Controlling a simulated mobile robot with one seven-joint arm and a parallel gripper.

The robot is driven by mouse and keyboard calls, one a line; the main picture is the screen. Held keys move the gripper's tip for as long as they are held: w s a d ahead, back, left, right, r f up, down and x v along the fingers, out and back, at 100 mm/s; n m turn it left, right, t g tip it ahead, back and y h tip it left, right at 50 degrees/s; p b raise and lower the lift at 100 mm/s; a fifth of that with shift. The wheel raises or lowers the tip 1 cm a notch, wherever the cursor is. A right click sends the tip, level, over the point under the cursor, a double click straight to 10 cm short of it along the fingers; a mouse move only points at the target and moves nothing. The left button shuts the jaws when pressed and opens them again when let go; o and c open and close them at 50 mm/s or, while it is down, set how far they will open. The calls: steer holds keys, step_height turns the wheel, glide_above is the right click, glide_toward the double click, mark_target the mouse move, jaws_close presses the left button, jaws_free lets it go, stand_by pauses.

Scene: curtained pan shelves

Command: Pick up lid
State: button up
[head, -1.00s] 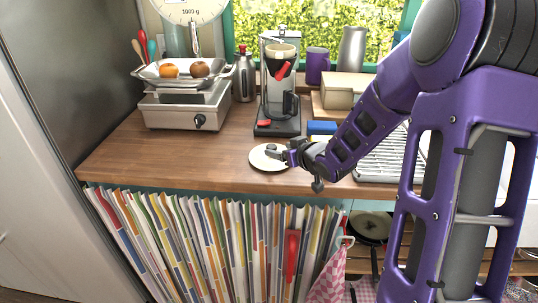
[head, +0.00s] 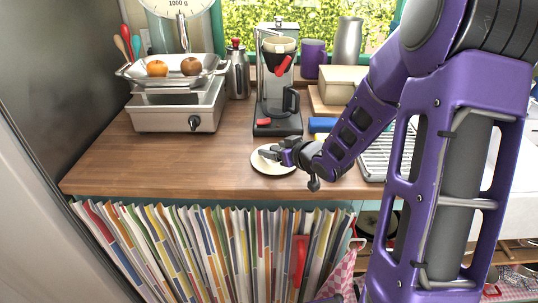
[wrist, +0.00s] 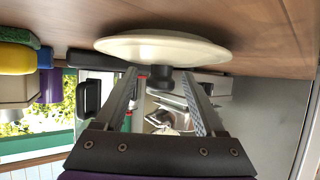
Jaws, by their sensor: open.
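The lid is a round cream disc (head: 272,168) lying flat on the wooden counter in the head view. It fills the top middle of the wrist view (wrist: 205,50), where the scene appears upside down. Its dark knob (wrist: 160,90) shows there between my two fingers. My gripper (head: 266,154) is low over the lid, reaching in from the right. It is open in the wrist view (wrist: 160,80), with one finger on each side of the knob and gaps visible. In the head view my gripper hides the knob and part of the lid.
A coffee maker (head: 277,90) stands just behind the lid. A blue item (head: 322,125) and a dish rack (head: 375,160) are to the right. A scale (head: 175,105) with fruit is at the left. The counter left of the lid is clear; its front edge is close.

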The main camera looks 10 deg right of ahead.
jaws_close()
stand_by(0.4)
